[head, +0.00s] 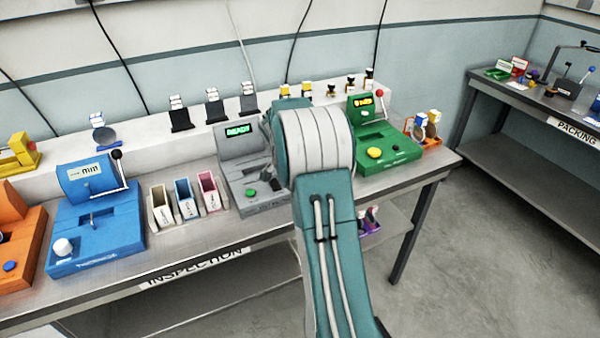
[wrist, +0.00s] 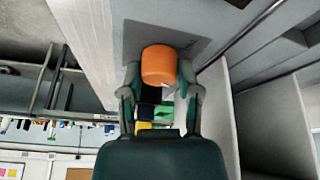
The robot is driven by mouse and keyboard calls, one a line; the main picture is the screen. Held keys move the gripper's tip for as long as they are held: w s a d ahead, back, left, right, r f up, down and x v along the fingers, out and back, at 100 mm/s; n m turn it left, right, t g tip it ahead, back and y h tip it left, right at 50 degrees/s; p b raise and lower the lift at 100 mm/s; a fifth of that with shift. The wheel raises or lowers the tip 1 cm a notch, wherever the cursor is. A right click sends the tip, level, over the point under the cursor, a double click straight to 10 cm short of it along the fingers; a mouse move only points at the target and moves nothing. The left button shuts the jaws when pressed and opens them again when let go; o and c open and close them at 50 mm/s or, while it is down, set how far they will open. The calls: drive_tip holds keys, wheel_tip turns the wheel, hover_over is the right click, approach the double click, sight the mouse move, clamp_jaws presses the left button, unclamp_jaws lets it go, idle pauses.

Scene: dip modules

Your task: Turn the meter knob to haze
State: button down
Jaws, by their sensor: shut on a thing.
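In the wrist view my gripper (wrist: 159,78) has its two fingers on either side of a rounded orange piece (wrist: 158,62), shut on it. The orange piece stands in front of a dark grey panel; I cannot tell if it is the meter knob, and no setting mark such as haze is readable. In the head view a grey meter (head: 240,160) with a lit READY display and a green button stands on the inspection bench, partly hidden by my arm. My gripper and the orange piece are hidden behind my arm there.
The inspection bench (head: 195,262) also holds a blue meter (head: 95,225), an orange device (head: 18,250) at far left, three small bins (head: 185,197), and a green device (head: 383,148) right of my arm. A packing bench (head: 535,100) stands at right, with open floor before it.

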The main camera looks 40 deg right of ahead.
drive_tip(key=shift+a+f+m+g, duration=0.15)
drive_tip(key=shift+f+m+g, duration=0.15)
drive_tip(key=shift+m, duration=0.3)
drive_tip(key=shift+c, duration=1.5)
unclamp_jaws()
drive_tip(key=shift+w+r, duration=0.1)
drive_tip(key=shift+r, duration=0.05)
drive_tip(key=shift+r, duration=0.2)
drive_tip(key=shift+r, duration=0.3)
drive_tip(key=v, duration=1.1)
drive_tip(key=shift+w+a, duration=0.1)
